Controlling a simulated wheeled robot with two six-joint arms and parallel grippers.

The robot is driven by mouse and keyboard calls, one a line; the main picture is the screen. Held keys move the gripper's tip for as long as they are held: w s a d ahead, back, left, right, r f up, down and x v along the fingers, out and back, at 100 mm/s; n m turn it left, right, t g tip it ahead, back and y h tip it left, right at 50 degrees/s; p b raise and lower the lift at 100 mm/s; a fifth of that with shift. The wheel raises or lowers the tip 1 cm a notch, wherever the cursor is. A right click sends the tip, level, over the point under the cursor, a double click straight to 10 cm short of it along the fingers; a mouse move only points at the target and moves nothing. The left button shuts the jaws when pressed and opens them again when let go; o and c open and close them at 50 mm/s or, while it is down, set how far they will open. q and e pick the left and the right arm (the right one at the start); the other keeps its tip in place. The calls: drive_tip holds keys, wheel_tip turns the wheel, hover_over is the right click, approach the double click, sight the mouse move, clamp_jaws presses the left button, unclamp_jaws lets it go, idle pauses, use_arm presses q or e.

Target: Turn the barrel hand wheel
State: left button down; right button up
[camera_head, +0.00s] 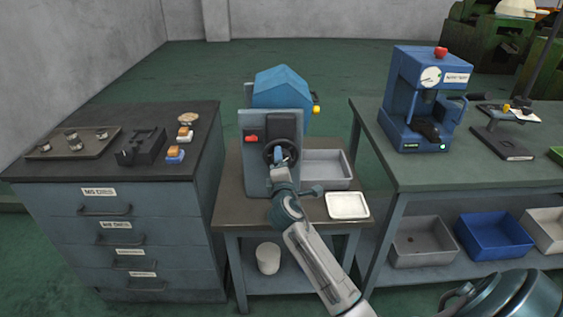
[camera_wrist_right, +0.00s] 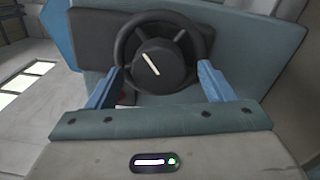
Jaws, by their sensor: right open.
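The barrel hand wheel (camera_head: 283,151) is a dark spoked wheel on the front of the blue-grey heading machine (camera_head: 255,150). In the right wrist view the wheel (camera_wrist_right: 160,52) has a round hub with a white line tilted down to the right. My right gripper (camera_head: 279,158) is in front of the wheel. Its two blue fingers (camera_wrist_right: 160,85) are spread apart near the lower left and lower right of the rim, with nothing between them but the hub region beyond. I cannot tell whether they touch the rim. My left gripper is not in view.
The machine stands on a small table, beside a grey bin (camera_head: 327,170) and a white tray (camera_head: 347,205). A drawer cabinet (camera_head: 110,235) is at left. A bench (camera_head: 400,180) with a blue press (camera_head: 425,95) is at right.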

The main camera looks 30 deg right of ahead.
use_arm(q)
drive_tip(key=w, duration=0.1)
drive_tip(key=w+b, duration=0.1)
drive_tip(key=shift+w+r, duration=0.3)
use_arm(e)
drive_tip(key=v, duration=0.7)
drive_tip(key=shift+s, duration=0.25)
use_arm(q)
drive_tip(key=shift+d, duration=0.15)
use_arm(e)
drive_tip(key=shift+a, duration=0.15)
